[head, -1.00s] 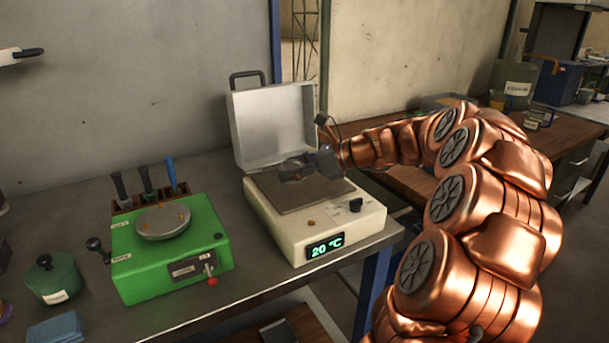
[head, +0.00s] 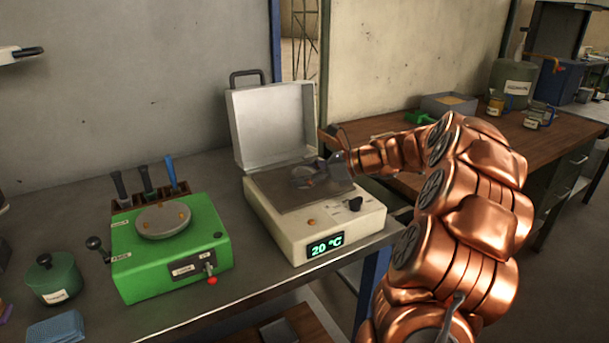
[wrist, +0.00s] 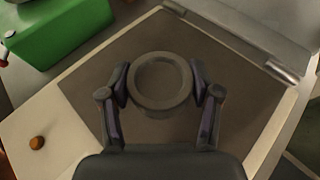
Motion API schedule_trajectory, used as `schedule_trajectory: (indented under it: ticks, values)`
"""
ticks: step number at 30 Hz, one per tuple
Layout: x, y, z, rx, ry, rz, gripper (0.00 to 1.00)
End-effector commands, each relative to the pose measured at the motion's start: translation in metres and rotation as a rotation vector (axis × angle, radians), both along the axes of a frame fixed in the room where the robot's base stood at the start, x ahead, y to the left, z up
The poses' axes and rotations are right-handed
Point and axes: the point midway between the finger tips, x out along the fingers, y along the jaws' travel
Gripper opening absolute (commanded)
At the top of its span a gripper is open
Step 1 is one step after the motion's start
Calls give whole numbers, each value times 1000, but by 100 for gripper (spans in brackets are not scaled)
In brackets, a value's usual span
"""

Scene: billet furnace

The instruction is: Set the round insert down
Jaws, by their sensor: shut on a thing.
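The round insert (wrist: 160,80) is a dark grey ring with a shallow recess in its top. In the wrist view my gripper (wrist: 160,87) has its two fingers closed on its left and right sides. The insert is over the dark plate (wrist: 85,82) of the cream heater box (head: 285,238); I cannot tell whether it touches the plate. In the head view my gripper (head: 308,178) is low over that plate, inside the open box, and the insert is mostly hidden by the fingers. The box's lid (head: 275,125) stands open behind, and its display reads 20 °C.
A green device (head: 170,260) with a round grey top (head: 163,221) stands left of the heater. Behind it is a tool rack (head: 150,197). A green pot (head: 52,280) and a blue cloth (head: 55,328) are at the far left. The bench (head: 245,285) is clear in front.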

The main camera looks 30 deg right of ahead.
Motion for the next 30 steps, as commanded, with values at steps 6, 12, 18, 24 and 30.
schedule_trajectory:
  ticks: [6,12,18,24,30]
  values:
    - [0,0,2,1,-3,-1,0]
    - [0,0,-1,0,-3,0,68]
    - [0,0,-1,0,-2,-1,88]
    - [0,0,-2,0,-1,0,88]
    - [-1,0,2,0,-1,0,88]
